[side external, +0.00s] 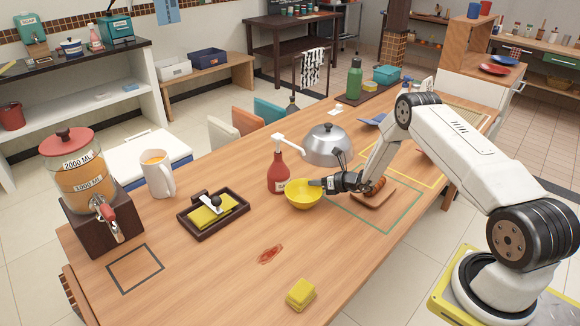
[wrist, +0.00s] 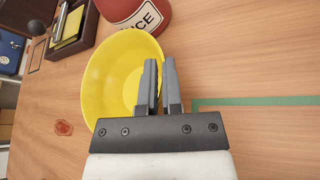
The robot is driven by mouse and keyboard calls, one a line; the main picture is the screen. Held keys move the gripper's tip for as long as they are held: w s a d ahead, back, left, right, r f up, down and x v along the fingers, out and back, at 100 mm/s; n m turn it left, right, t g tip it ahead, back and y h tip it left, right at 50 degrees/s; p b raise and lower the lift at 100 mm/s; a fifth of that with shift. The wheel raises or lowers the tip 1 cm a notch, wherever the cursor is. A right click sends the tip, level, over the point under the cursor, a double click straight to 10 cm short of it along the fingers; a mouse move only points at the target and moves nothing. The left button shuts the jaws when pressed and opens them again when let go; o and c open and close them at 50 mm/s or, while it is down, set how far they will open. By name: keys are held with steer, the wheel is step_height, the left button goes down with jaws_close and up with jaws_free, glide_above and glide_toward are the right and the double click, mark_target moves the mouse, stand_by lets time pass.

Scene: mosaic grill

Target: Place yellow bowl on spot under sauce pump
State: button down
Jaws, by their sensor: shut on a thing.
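The yellow bowl (side external: 303,196) is upright beside the red sauce pump bottle (side external: 279,172), to its right and nearer the camera. My gripper (side external: 318,184) is shut on the right rim of the bowl. In the wrist view, the two fingers (wrist: 160,85) straddle the rim of the bowl (wrist: 112,75), and the bowl looks empty. The bottle (wrist: 135,14) is partly cut off at the top there. I see no marked spot directly under the nozzle. I cannot tell whether the bowl touches the table.
A metal dome (side external: 327,147) stands behind the bowl. A wooden board with food (side external: 375,190) lies right of it inside a green outline. A dark tray (side external: 213,213) with a yellow sponge is at left. A black square outline (side external: 135,270) lies before the drink dispenser (side external: 80,180). The front-middle table has a red stain (side external: 270,254).

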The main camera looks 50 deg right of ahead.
steer(key=shift+f, duration=0.1)
steer(key=c, duration=0.8)
jaws_free()
steer(key=shift+s, duration=0.1)
steer(key=shift+s+d+r, duration=0.15)
steer(key=shift+r, duration=0.1)
steer(key=v, duration=1.1)
steer(key=shift+s, duration=0.25)
